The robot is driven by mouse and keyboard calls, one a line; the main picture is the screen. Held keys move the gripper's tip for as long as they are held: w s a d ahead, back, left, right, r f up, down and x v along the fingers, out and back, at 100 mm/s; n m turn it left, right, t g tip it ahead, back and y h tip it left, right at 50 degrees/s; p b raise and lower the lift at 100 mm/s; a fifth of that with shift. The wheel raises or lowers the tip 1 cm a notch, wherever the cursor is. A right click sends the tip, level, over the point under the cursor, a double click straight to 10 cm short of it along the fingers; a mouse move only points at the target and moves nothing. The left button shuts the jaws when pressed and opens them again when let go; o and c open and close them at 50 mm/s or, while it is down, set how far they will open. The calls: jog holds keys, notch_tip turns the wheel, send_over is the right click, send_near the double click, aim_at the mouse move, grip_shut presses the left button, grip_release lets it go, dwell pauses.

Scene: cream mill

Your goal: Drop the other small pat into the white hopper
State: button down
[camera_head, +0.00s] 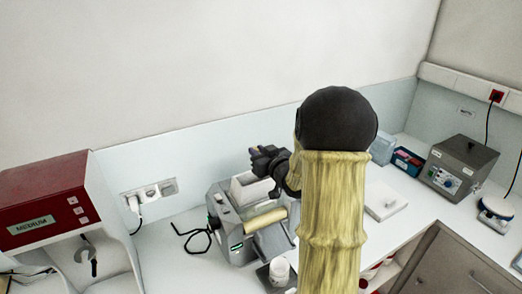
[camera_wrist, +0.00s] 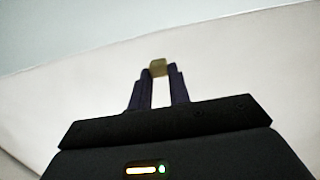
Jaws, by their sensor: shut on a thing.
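My gripper (camera_head: 262,158) is above the white hopper (camera_head: 250,188) in the head view. In the wrist view my gripper (camera_wrist: 159,76) is shut on a small yellowish pat (camera_wrist: 158,67), held between its fingertips. The pat cannot be made out clearly in the head view. The hopper sits on top of a grey mill with a pale yellow roller (camera_head: 265,221) at its front. My arm covers the right side of the mill.
A white jar (camera_head: 279,270) stands in front of the mill. A red dispenser (camera_head: 45,208) is at the left.

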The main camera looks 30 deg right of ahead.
jog(key=f+b, duration=0.1)
jog(key=f, duration=0.1)
jog(key=d+f+b, duration=0.1)
jog(key=f, duration=0.1)
